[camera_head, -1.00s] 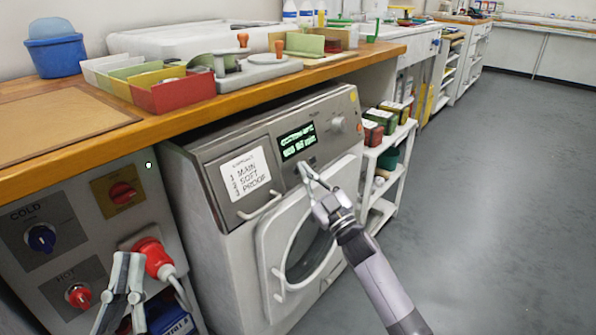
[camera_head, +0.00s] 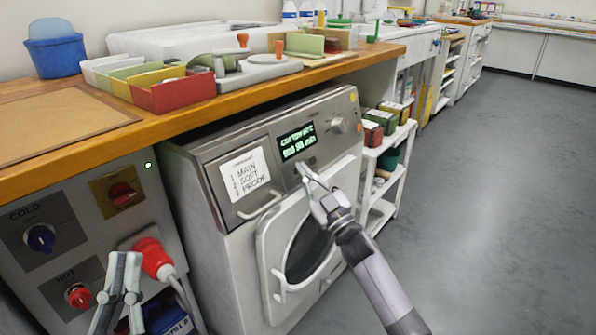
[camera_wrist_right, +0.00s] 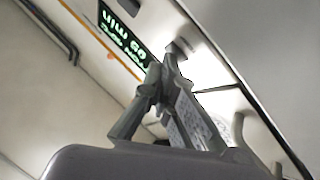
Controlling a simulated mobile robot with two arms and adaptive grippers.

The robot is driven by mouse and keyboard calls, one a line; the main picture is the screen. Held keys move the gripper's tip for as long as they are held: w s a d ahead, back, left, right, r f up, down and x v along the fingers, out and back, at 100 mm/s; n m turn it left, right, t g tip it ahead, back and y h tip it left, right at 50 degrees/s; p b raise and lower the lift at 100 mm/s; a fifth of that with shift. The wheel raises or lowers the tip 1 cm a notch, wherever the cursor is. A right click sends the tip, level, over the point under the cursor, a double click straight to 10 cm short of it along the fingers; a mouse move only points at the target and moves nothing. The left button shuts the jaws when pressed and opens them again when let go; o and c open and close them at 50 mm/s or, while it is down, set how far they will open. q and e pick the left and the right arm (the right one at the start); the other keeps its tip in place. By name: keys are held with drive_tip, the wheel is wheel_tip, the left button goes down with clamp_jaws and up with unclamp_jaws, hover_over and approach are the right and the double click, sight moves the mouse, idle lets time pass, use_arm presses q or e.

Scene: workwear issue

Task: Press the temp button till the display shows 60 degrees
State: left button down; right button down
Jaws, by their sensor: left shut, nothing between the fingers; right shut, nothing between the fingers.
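The washing machine (camera_head: 190,195) stands under the wooden counter. Its control panel carries a lit green display (camera_head: 297,141), also in the wrist view (camera_wrist_right: 125,33). The top line begins with COTTON; the temperature figure is too small to read surely. My right gripper (camera_head: 301,168) is shut and empty, its tips at the panel just below the display. In the wrist view the tips (camera_wrist_right: 171,52) are beside the display, at or very near the panel; I cannot tell whether they touch. No temp button label is readable. My left gripper (camera_head: 127,256) is shut and empty at lower left.
The round door (camera_head: 306,250) lies below. A red plug (camera_head: 153,258) is beside my left gripper. A shelf trolley (camera_head: 382,165) stands right; open floor lies beyond.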

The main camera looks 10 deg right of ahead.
drive_tip(key=shift+s+d+r+p, duration=0.1)
drive_tip(key=shift+s+d+p, duration=0.1)
drive_tip(key=shift+s+p, duration=0.15)
use_arm(q)
drive_tip(key=w+f+g+y, duration=0.1)
drive_tip(key=w+f+g, duration=0.2)
drive_tip(key=f, duration=0.2)
drive_tip(key=shift+w+f+g+y+p, duration=0.15)
drive_tip(key=shift+w+g+y+p, duration=0.15)
drive_tip(key=shift+g+p, duration=0.1)
use_arm(e)
drive_tip(key=shift+s+d+r, duration=0.1)
drive_tip(key=shift+s+d, duration=0.15)
